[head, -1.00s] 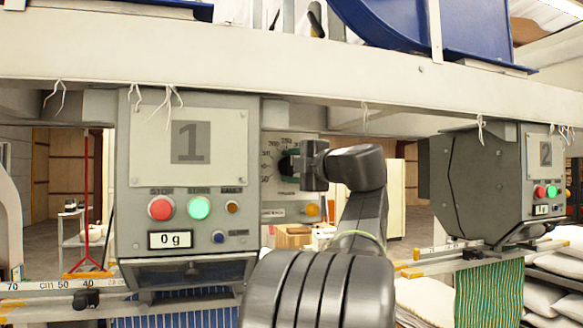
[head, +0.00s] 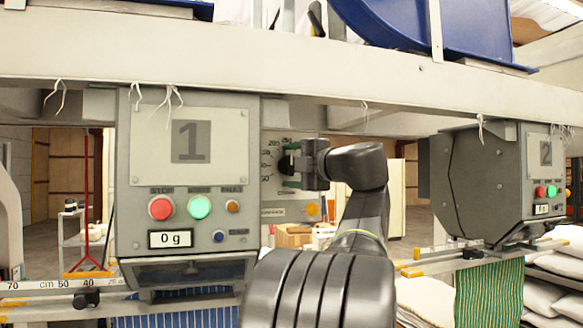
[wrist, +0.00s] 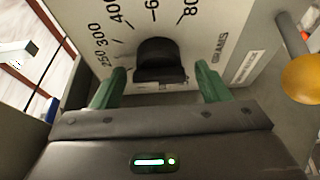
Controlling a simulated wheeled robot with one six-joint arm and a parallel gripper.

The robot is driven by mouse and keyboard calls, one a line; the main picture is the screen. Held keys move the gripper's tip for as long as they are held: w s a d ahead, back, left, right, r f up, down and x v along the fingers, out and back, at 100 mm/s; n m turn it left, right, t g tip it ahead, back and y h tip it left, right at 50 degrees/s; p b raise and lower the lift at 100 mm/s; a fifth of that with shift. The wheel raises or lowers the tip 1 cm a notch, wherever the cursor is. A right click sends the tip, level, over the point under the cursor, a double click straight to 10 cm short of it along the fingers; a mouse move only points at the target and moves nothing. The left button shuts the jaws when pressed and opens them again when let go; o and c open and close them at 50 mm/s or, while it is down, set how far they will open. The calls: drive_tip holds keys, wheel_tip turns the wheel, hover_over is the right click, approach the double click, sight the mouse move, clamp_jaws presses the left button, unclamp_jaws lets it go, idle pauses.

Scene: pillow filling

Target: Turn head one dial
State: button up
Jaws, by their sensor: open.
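The head one dial is a black knob (wrist: 160,58) on a pale scale plate marked in grams, with 250, 300, 400 and 800 readable in the wrist view. In the head view, the dial plate (head: 268,190) is right of the panel marked 1, and my gripper partly covers the knob. My gripper (wrist: 159,76) is open, its green fingers on either side of the knob with visible gaps. In the head view, my gripper (head: 289,164) faces left towards the dial, one finger above the other. The wrist view does not clearly show the pointer's setting.
The head one panel (head: 215,170) has red, green and orange buttons and a display (head: 170,239) reading 0 g. A yellow knob (wrist: 301,78) sits right of the dial. Head two (head: 475,185) stands at the right. A beam (head: 300,75) crosses above.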

drive_tip(key=b+v, duration=0.3)
drive_tip(key=v, duration=1)
drive_tip(key=shift+s, duration=0.3)
drive_tip(key=shift+d, duration=0.1)
drive_tip(key=p+x, duration=0.3)
drive_tip(key=x, duration=1.1)
drive_tip(key=shift+d, duration=0.15)
drive_tip(key=shift+s+d, duration=0.1)
